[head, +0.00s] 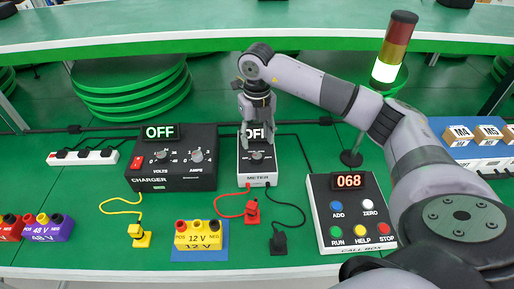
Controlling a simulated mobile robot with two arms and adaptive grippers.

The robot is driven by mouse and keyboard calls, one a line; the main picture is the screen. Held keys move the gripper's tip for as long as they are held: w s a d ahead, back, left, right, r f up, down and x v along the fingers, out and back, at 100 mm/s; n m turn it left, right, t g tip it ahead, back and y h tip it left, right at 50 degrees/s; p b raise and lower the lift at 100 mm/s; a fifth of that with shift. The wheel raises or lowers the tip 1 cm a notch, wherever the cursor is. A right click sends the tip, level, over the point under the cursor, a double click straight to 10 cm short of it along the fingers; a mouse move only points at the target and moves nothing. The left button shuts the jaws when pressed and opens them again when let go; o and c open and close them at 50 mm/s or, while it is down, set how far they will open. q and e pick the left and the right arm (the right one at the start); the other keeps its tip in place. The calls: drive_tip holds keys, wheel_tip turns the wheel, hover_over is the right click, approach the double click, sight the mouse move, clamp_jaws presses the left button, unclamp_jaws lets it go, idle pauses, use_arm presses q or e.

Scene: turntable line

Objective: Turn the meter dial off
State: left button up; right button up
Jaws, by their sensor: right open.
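The meter (257,172) is a white and dark box near the middle of the green table. Its round dial (258,155) sits on its front face, and its red and black leads come out below. Its display is partly covered by my right gripper, but the letters "OF" show. My right gripper (257,138) points down in front of the display, with its fingers apart just above the dial. It holds nothing. I cannot tell whether the fingers touch the dial. My left gripper is not in view.
The charger (172,183), reading OFF, stands left of the meter. The call box (345,243), showing 068, stands right. A yellow 12 V battery (198,235) and red and black plugs lie in front. A signal lamp (394,50) rises behind my right arm.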

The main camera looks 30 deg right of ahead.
wheel_tip(320, 180, up, 5)
drive_tip(key=shift+r, duration=0.2)
idle(0.6)
